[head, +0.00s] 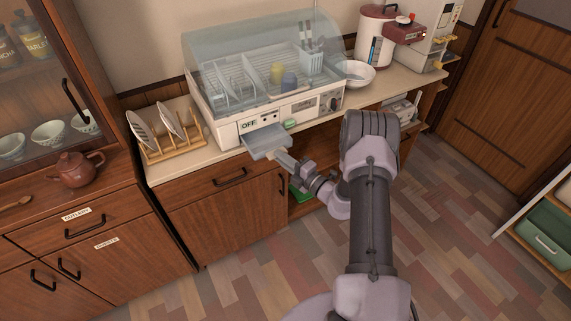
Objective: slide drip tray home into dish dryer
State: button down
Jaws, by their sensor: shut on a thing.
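The dish dryer (228,131) stands on the counter, a white base under a clear domed lid, with cups and utensils inside. The grey-blue drip tray (266,139) sticks out from the lower left of its front, over the counter's front edge. Its rear end meets the dryer front; how deep it sits inside is hidden. My gripper (278,154) is at the tray's front edge, shut on it. The fingertips are small in this view and partly hidden by the tray.
A plate rack (173,149) with plates stands left of the dryer. A white bowl (357,73) and a red-and-white cooker (374,38) stand to its right. A small green object (290,124) lies just right of the tray. The floor before the cabinets is clear.

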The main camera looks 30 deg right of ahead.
aim_at(267, 141)
jog(key=shift+w+a+b, duration=0.2)
jog(key=shift+w+b, duration=1.3)
jog(key=shift+w, duration=3.4)
jog(key=shift+w+b, duration=0.35)
jog(key=shift+w, duration=0.35)
jog(key=c, duration=1.4)
grip_release()
